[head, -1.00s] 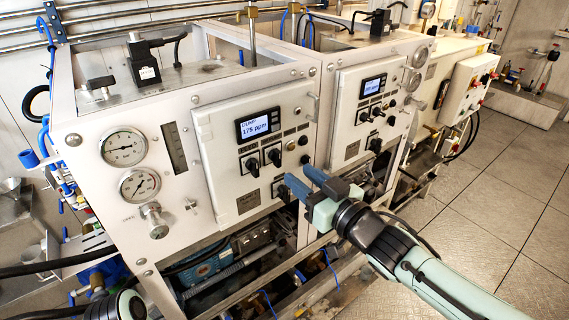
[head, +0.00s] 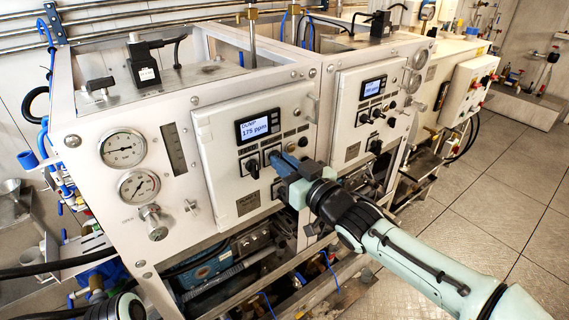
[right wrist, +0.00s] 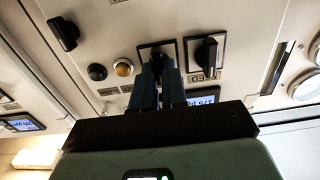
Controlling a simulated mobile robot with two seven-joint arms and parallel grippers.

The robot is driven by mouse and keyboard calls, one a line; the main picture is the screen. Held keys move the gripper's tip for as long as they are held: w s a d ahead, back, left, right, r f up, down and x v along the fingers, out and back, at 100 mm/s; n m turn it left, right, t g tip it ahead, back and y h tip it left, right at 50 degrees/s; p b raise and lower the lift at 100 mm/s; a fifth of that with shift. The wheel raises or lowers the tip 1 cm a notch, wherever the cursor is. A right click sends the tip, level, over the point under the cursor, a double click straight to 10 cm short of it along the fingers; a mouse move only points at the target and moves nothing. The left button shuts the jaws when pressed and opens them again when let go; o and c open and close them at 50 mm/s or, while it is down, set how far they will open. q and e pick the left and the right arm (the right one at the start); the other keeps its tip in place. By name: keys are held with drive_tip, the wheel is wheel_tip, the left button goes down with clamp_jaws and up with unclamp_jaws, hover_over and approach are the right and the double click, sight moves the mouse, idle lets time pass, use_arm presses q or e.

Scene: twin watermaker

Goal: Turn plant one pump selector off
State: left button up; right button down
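The near panel, plant one (head: 215,150), has a display (head: 257,126) reading 175 ppm and two black selectors below it. The left selector (head: 252,166) is uncovered. The right selector is mostly hidden in the head view by my right gripper (head: 277,163). The right wrist view, upside down, shows that selector's black knob (right wrist: 157,62) between the blue fingertips of my right gripper (right wrist: 160,75). The fingers are apart, one on each side of the knob; contact is unclear. The other selector (right wrist: 207,55) is beside them, untouched. Small labels are unreadable. My left gripper is out of view.
A second panel (head: 362,110) with its own display and knobs stands to the right. Gauges (head: 122,148) and a valve knob (head: 153,218) are on the left. A black knob (right wrist: 63,34) and round buttons (right wrist: 123,67) are near the gripper. Open floor (head: 490,200) lies right.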

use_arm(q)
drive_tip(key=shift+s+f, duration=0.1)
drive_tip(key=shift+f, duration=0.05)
use_arm(e)
drive_tip(key=shift+n, duration=0.3)
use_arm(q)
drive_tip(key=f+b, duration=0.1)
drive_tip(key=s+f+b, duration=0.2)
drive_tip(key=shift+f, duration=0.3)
use_arm(e)
drive_tip(key=n, duration=1.1)
drive_tip(key=shift+n, duration=0.3)
drive_tip(key=c, duration=1.2)
unclamp_jaws()
drive_tip(key=shift+o, duration=0.2)
drive_tip(key=shift+s, duration=0.1)
